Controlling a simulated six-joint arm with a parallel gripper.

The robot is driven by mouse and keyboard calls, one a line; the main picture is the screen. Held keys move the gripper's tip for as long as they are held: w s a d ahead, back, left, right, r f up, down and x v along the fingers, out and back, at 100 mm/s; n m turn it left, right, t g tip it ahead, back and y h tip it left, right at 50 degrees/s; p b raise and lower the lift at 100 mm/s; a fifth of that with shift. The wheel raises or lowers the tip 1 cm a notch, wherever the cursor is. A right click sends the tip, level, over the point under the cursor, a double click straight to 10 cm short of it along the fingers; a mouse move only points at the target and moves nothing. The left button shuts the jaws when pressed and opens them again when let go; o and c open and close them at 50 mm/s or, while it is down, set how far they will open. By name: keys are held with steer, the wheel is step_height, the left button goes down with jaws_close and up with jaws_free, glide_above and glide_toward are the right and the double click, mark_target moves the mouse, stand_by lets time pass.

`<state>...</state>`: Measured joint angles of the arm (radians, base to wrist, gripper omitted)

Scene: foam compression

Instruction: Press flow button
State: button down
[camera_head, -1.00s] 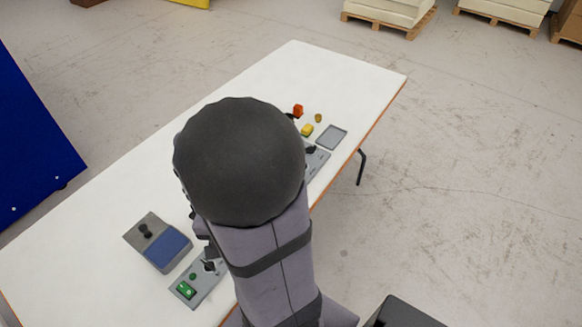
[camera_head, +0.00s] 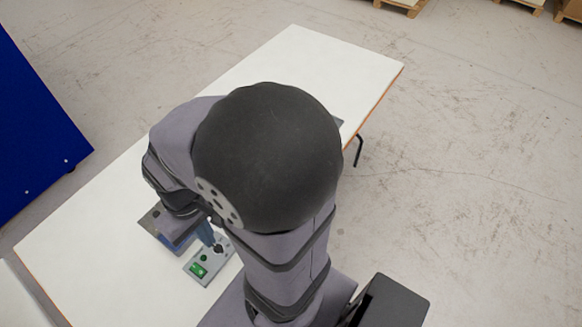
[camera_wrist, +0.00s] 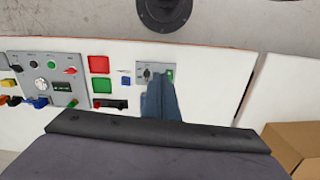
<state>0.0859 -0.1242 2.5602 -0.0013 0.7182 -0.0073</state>
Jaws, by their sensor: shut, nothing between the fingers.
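A small grey control panel (camera_head: 207,262) lies on the white table, with a green button (camera_head: 198,270) at its lower left and a dark knob beside it. My gripper (camera_head: 208,236) is shut and empty, close above the panel's far end. In the wrist view my shut blue-grey fingers (camera_wrist: 160,78) point at the same panel (camera_wrist: 142,68). They hide part of it, and a green patch (camera_wrist: 170,75) shows just right of the tips. I cannot tell whether the fingers touch the panel, nor which control is the flow button.
In the wrist view, larger panels (camera_wrist: 40,63) with knobs, switches and connectors stand at left, with a red block (camera_wrist: 99,64) and a green block (camera_wrist: 102,86) alongside. A cardboard box (camera_wrist: 296,146) is at right. The white table (camera_head: 300,52) has bare room at its far end.

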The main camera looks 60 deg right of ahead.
steer(key=s+d+f+m+g+y+b, duration=0.1)
steer(key=s+d+f+m+b, duration=0.35)
steer(key=d+f, duration=0.3)
steer(key=s+d+f+m+g+y+b, duration=0.1)
steer(key=s+d+f+m+y+b, duration=0.15)
steer(key=d+f+m+b, duration=0.5)
steer(key=d+f+m+t+b, duration=0.2)
steer(key=d+f+m+t, duration=0.2)
steer(key=d+f, duration=0.75)
steer(key=w+d+t, duration=0.1)
steer(key=d, duration=0.2)
steer(key=w+d+t, duration=0.1)
steer(key=w+d, duration=0.1)
steer(key=d, duration=0.1)
steer(key=w+d+t+h, duration=0.1)
steer(key=d, duration=0.2)
steer(key=shift+w+d+f+b, duration=0.15)
steer(key=shift+w+d+b, duration=0.1)
steer(key=shift+w+b, duration=0.1)
steer(key=w+d+r+n+t+h, duration=0.1)
steer(key=w+d+r+n+t, duration=0.3)
steer(key=w+d+r+n, duration=0.4)
steer(key=shift+w+r+n, duration=0.45)
steer(key=shift+r+n, duration=0.05)
steer(key=shift+r, duration=0.1)
steer(key=shift+d+h, duration=0.1)
steer(key=shift+h, duration=0.15)
steer(key=shift+f, duration=0.1)
